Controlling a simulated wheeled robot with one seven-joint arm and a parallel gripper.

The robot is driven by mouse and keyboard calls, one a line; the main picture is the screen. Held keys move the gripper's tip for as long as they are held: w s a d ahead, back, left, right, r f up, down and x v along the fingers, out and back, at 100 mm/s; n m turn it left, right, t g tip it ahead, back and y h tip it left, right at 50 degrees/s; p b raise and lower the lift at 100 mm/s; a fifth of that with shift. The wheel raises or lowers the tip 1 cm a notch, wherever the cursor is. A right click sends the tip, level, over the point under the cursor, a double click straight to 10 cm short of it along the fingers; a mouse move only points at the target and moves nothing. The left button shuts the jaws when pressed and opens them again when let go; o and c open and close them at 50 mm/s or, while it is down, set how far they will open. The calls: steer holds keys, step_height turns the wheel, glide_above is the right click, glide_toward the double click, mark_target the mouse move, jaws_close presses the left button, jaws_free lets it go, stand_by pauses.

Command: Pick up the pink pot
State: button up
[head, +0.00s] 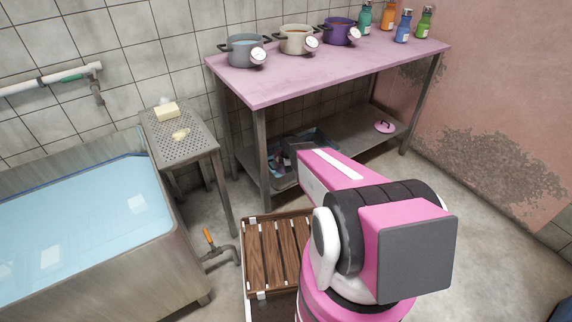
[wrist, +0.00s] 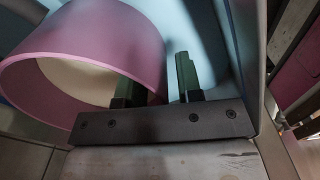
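The pink pot (wrist: 110,40) fills the upper left of the wrist view, with its round rim and pale interior facing the camera. It appears tipped inside a light blue container (wrist: 215,45). My gripper (wrist: 157,72) is open, its two dark green fingers apart. The left finger overlaps the pot, and part of the pot's pink wall shows between the fingers. The right finger is clear of the pot. I cannot tell whether the left finger touches it. In the head view my arm reaches under the pink-topped table and I cannot make out the pot.
A blue bin (head: 322,138) sits on the table's lower shelf, with a pink lid (head: 384,127) to its right. The pink tabletop (head: 300,82) above holds grey, cream and purple pots and several bottles. A water-filled basin (head: 80,215) and a wooden slatted crate (head: 275,252) stand nearby.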

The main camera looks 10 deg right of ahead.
jaws_close()
stand_by(1.4)
